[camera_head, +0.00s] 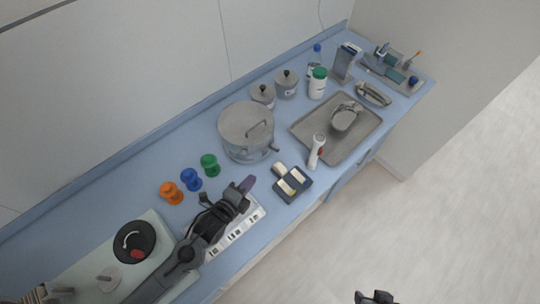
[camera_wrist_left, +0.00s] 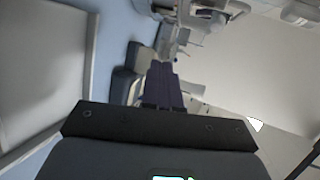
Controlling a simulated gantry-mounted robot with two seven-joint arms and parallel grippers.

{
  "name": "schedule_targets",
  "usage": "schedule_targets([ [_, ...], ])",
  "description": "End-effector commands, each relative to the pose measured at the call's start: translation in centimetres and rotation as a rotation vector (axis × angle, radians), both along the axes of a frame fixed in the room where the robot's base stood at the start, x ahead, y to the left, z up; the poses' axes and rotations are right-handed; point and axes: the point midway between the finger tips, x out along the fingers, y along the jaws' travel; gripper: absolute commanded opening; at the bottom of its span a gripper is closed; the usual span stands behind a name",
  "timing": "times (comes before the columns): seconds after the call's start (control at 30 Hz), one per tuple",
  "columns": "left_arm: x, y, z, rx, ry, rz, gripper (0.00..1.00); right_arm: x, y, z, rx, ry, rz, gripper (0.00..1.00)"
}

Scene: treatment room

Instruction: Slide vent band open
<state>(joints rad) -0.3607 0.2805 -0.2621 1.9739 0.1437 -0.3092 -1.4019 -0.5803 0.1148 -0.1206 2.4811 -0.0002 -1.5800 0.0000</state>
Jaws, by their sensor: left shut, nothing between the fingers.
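The round metal drum (camera_head: 243,122) with a flat grey lid and a lid handle stands upright at the middle of the counter. Its vent band (camera_head: 248,153) appears to be the lower shiny ring, with a small tab at its right side. Whether the vents are open cannot be seen. The shut fingers also show in the left wrist view (camera_wrist_left: 162,82). A dark part of what looks like my right gripper (camera_head: 375,297) shows at the bottom edge, away from the counter.
A dark tray with pale blocks (camera_head: 292,184) and a white handheld device (camera_head: 316,152) are right of the drum. Green, blue and orange knobbed pieces (camera_head: 191,179) stand to its left. Two small lidded pots (camera_head: 286,84) stand behind. A metal tray (camera_head: 361,139) lies further right.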

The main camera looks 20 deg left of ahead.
Motion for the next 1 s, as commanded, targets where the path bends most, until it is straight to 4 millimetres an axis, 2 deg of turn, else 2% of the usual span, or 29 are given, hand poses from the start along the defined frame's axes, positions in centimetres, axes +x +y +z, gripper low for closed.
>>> schedule_targets([
  [0.17, 1.6, -0.2, -0.5, -0.001, -0.002, 0.000, 0.00, 0.0, 0.0, 0.0, 0.000, 0.000, 0.000, 0.44],
  [0.63, 9.4, -1.5, -3.0, -0.002, 0.000, 0.001, 0.00, 0.0, -0.2, -0.4, -0.008, 0.000, 0.004, 0.44],
  [0.7, 10.5, -1.6, -2.8, -0.002, -0.001, 0.002, 0.00, 0.0, -0.2, -0.3, -0.009, 0.001, 0.005, 0.44],
  [1.0, 12.9, -2.0, -2.9, 0.000, -0.001, 0.000, 0.00, 0.0, -0.2, -0.3, -0.009, 0.001, 0.005, 0.44],
])
